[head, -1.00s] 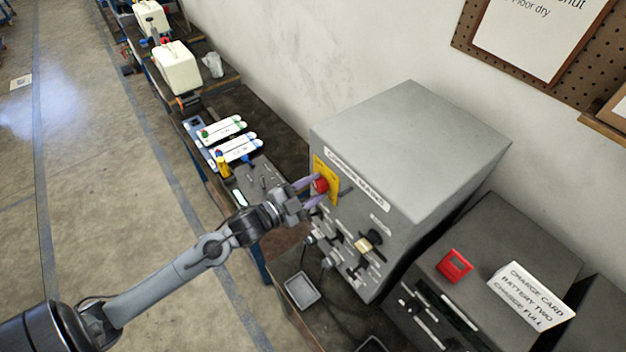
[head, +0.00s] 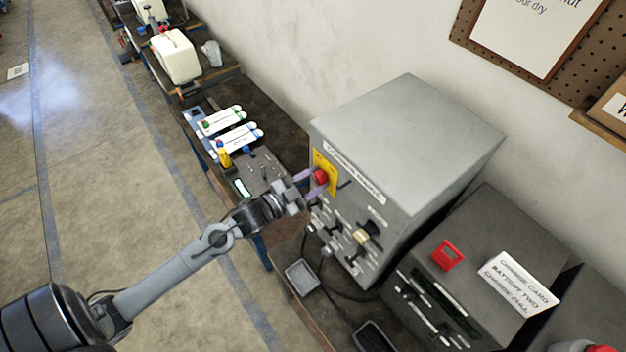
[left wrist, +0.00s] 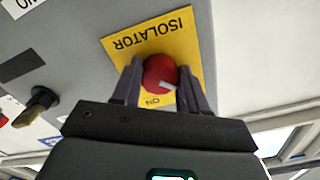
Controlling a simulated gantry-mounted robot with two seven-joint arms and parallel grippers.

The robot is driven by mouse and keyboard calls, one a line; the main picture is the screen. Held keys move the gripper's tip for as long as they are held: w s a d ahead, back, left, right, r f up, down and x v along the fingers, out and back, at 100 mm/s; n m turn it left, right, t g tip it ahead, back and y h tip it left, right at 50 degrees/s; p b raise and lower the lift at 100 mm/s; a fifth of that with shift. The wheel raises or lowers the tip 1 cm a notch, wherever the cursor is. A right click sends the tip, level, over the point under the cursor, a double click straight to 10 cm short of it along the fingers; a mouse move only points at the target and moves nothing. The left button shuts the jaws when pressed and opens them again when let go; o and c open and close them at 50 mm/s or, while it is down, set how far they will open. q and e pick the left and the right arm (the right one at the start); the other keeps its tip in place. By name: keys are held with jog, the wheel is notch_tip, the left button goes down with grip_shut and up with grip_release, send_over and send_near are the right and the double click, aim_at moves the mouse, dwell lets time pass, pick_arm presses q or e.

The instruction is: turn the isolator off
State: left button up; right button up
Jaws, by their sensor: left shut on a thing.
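The isolator is a round red knob (head: 320,175) on a yellow plate (head: 332,180) on the front of a grey cabinet (head: 400,125). In the left wrist view the red knob (left wrist: 160,74) has a pale mark on its lower right, and the yellow plate (left wrist: 187,48) reads "ISOLATOR" upside down. My left gripper (head: 308,184) is at the knob. In the left wrist view its two purple fingers (left wrist: 161,85) stand on either side of the knob and are shut on it. My right gripper is not in view.
Below the isolator, the cabinet front carries a black and cream knob (head: 364,236) and several connectors with cables. A small grey tray (head: 302,276) lies on the bench below. A lower grey box (head: 490,240) with a card stands at right.

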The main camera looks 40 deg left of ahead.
pick_arm(q)
jog(key=o, duration=1.1)
jog(key=shift+c, duration=0.2)
jog(key=shift+s, duration=0.15)
jog(key=b+v, duration=0.2)
jog(key=v, duration=0.8)
jog(key=shift+s, duration=0.3)
